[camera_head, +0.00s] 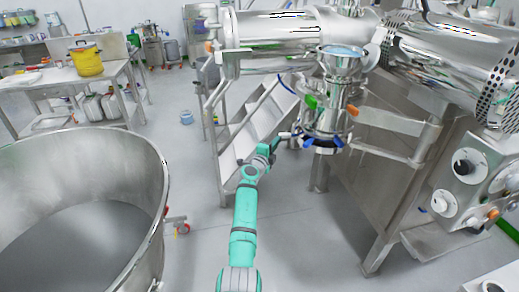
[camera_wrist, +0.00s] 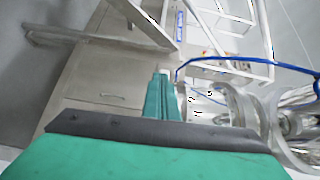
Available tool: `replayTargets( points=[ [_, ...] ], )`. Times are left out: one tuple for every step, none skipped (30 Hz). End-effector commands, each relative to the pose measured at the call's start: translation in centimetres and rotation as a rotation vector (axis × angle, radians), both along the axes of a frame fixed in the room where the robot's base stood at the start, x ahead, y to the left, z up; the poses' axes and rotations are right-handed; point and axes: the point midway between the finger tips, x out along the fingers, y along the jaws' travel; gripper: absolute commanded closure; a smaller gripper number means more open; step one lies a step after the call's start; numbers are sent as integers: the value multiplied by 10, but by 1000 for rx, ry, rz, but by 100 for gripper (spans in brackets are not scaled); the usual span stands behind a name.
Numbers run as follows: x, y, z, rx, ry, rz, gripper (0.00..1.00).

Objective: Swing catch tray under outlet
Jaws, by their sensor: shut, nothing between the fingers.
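The metal outlet (camera_head: 325,118) hangs below a funnel at the centre right of the head view, with blue handles (camera_head: 323,143) around its lower end. My gripper (camera_head: 288,135) is just left of that lower end. In the wrist view my gripper (camera_wrist: 161,75) is shut and empty, its teal fingers together. Round metal parts (camera_wrist: 245,110) stand close to the right of the fingers there; whether the fingers touch them I cannot tell. I cannot clearly pick out a catch tray in either view.
A large open metal drum (camera_head: 160,215) stands at the left front. Metal steps (camera_head: 250,125) rise behind my arm. A machine cabinet with knobs (camera_head: 470,180) is at the right. A blue hose (camera_wrist: 235,62) crosses near the fingers.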

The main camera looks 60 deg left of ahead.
Motion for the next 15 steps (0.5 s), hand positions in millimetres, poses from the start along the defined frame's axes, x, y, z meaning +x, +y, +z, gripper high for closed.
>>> replayTargets(
  points=[
    [5, -8, 10, 29, 9, -3, 100],
    [3, -13, 11, 30, 10, -3, 100],
    [0, -19, 12, 30, 10, -4, 100],
    [-2, -25, 13, 31, 10, -4, 100],
    [-5, -31, 14, 31, 10, -4, 100],
    [-8, -39, 16, 31, 8, -6, 100],
    [-11, -45, 17, 31, 7, -7, 100],
    [-14, -50, 18, 30, 7, -7, 100],
    [-18, -56, 19, 28, 5, -6, 100],
    [-25, -54, 20, 27, 5, -1, 100],
    [-33, -51, 21, 27, 4, 0, 100],
    [-43, -49, 22, 28, 2, 0, 100],
    [-49, -48, 22, 28, 2, -1, 100],
    [-55, -47, 22, 28, 2, -2, 100],
    [-63, -45, 23, 28, 2, -2, 100]
  ],
)
